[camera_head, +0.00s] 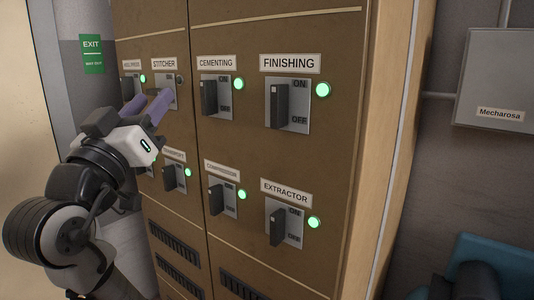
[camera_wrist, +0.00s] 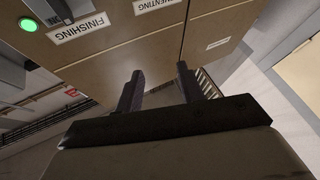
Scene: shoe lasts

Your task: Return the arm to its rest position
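My gripper (camera_head: 147,103) is in front of the upper left part of a brown control cabinet (camera_head: 300,150) in the head view. Its two fingers reach up beside the STITCHER switch plate (camera_head: 169,84) and hide part of it. I cannot tell whether they touch it. In the wrist view my gripper (camera_wrist: 158,80) has its fingers apart, with nothing between them. My arm comes in from the lower left, bent at the wrist.
The FINISHING switch (camera_head: 280,105), CEMENTING switch (camera_head: 209,96) and EXTRACTOR switch (camera_head: 277,227) have lit green lamps. A grey Mecharosa box (camera_head: 497,80) hangs at right. A green EXIT sign (camera_head: 92,53) is at left.

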